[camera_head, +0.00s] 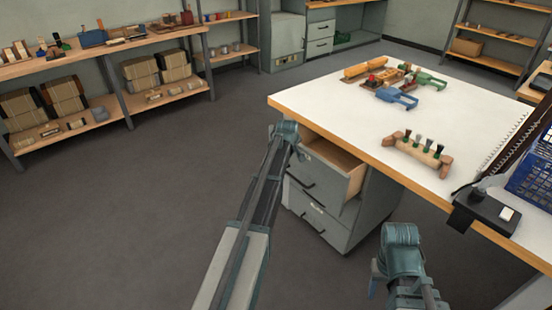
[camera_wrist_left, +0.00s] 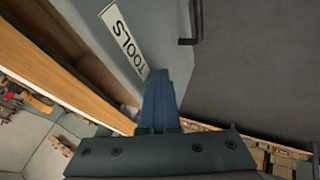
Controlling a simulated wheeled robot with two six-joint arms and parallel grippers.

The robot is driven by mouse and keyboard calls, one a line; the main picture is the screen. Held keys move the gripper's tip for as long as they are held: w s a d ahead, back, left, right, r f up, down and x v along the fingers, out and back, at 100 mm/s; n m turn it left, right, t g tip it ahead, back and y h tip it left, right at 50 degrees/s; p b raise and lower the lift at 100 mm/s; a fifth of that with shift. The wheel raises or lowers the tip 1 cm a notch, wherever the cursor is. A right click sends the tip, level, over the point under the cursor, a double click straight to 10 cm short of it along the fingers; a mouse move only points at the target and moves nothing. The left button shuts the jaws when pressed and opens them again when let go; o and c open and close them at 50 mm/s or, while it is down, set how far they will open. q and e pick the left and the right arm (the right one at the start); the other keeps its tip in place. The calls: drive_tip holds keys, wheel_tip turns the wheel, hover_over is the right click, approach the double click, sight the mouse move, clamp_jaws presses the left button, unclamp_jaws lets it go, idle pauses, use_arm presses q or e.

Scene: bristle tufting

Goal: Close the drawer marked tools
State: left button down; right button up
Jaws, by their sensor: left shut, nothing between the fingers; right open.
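The top drawer (camera_head: 325,177) of the grey cabinet under the white-topped table stands pulled out, its wooden inside showing. In the left wrist view a TOOLS label (camera_wrist_left: 124,40) sits on a grey drawer front (camera_wrist_left: 155,30), with a dark handle (camera_wrist_left: 190,40) beside it. My left gripper (camera_wrist_left: 158,90) is shut and empty, its blue fingers close to that front near the label; I cannot tell if they touch. In the head view my left arm ends beside the open drawer and hides part of it. My right gripper (camera_head: 376,278) is low, right of the cabinet, its fingers mostly hidden.
The table (camera_head: 330,105) overhangs the cabinet and carries a brush holder (camera_head: 422,150), blue and green tools (camera_head: 397,97), a black device (camera_head: 487,208) and a blue crate (camera_head: 533,175). A lower drawer (camera_head: 318,220) looks shut. The floor (camera_head: 130,200) at left is clear.

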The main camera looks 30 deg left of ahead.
use_arm(q)
drive_tip(key=w+d, duration=0.3)
drive_tip(key=w, duration=0.5)
drive_tip(key=shift+w+d, duration=0.3)
drive_tip(key=shift+w, duration=0.1)
drive_tip(key=shift+s, duration=0.1)
